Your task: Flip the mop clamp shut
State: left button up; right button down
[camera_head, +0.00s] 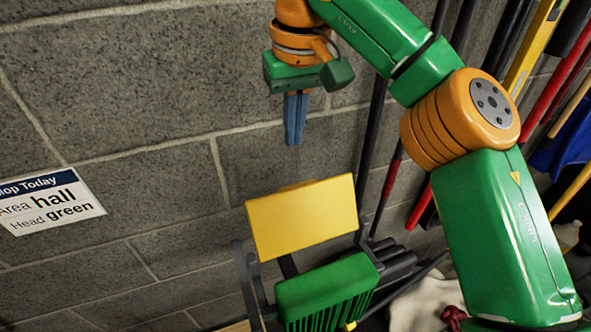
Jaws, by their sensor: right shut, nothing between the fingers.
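A yellow rectangular plate (302,217), which looks like the flap of the mop clamp, stands tilted up in the lower middle. Just below it is a ribbed green mop head (327,290), with dark bars beside and behind it. How the plate joins the clamp is hidden. My right gripper (295,140) points down with its blue fingers closed together and empty. It is above the yellow plate in the picture, apart from it, in front of the block wall. My left gripper is not in view.
A white sign (50,203) on the grey block wall (150,100) reads "Mop Today, Area hall, Head green". Several poles, red, black and yellow (530,45), lean at the right. A pale cloth (420,300) lies low, partly behind my right arm. The space left of the plate is clear.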

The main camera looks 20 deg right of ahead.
aim_at(304, 214)
notch_tip(304, 214, down, 8)
jog(key=s+b, duration=0.1)
jog(key=shift+a+b, duration=0.25)
jog(key=shift+b, duration=0.15)
jog(key=shift+w, duration=0.1)
